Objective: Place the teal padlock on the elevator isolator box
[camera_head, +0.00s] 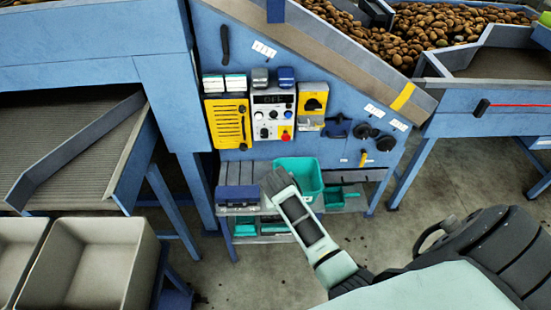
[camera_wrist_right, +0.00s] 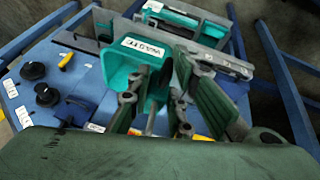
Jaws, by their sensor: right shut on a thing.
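I cannot clearly make out the teal padlock in either view. A yellow box with a black rotary switch, which looks like the isolator box (camera_head: 312,90), is on the blue panel right of the control box; its label is unreadable. My right gripper (camera_head: 275,182) is below that panel, over the shelf by the teal bin's left side, its fingers poorly seen. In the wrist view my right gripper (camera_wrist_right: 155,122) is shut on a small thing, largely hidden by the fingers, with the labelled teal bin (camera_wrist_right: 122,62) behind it. My left gripper is not in view.
A yellow board (camera_head: 228,123) and a grey control box (camera_head: 273,115) are left of the switch box. Black knobs (camera_head: 386,143) are to its right. The teal bin (camera_head: 308,172) and a dark blue box (camera_head: 237,196) stand on the shelf. Grey crates (camera_head: 95,230) are at lower left.

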